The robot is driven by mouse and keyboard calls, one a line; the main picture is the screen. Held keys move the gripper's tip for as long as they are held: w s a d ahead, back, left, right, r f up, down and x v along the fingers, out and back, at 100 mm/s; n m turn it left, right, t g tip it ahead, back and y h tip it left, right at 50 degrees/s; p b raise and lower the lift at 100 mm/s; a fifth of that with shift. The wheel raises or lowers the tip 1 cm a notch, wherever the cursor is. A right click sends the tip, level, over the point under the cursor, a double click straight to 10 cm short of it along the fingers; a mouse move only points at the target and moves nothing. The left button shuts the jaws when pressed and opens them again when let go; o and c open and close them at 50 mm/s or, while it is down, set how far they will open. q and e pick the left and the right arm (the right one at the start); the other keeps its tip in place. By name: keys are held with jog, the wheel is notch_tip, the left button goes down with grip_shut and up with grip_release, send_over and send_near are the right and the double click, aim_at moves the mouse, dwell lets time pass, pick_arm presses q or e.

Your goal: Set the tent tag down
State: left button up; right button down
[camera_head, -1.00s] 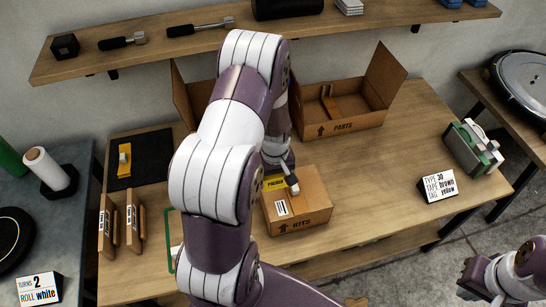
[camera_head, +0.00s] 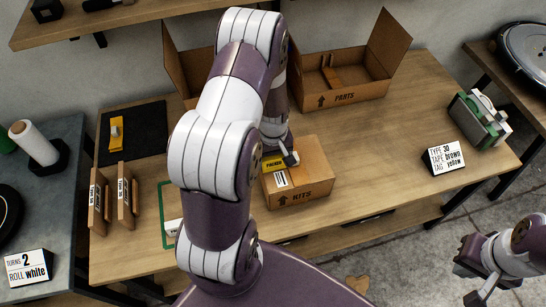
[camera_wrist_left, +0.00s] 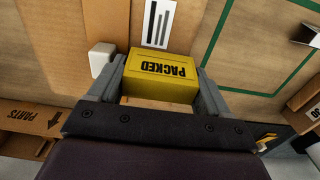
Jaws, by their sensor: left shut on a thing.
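The yellow tent tag (camera_head: 272,163), marked PACKED, is over the top of the closed cardboard KITS box (camera_head: 316,178), near its left side. In the left wrist view the tag (camera_wrist_left: 162,78) sits between the two grey fingers of my left gripper (camera_wrist_left: 161,82), which is shut on it. A white barcode label (camera_wrist_left: 157,24) lies on the box just beyond it. I cannot tell whether the tag touches the box top. My left gripper also shows in the head view (camera_head: 281,159), partly hidden by my arm. My right gripper (camera_head: 470,285) is at the lower right, empty, its fingers apart.
An open PARTS box (camera_head: 345,93) stands behind the KITS box. A card sign (camera_head: 443,157) and a green-and-white tape device (camera_head: 480,120) are at the right. Upright panels (camera_head: 122,196) and a dark mat (camera_head: 148,132) are at the left.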

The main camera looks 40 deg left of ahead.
pick_arm(q)
jog(key=shift+f+b, duration=0.4)
jog(key=shift+f, duration=0.25)
jog(key=o, duration=1)
jog(key=shift+o, duration=0.2)
notch_tip(320, 180, up, 13)
jog(key=s+d+r+m+t, duration=0.1)
jog(key=s+d+r+m, duration=0.1)
jog(key=s+d+m, duration=0.5)
jog(key=d+m, duration=0.2)
jog(key=d, duration=0.1)
jog(key=shift+d+r+m, duration=0.2)
jog(key=shift+m, duration=0.1)
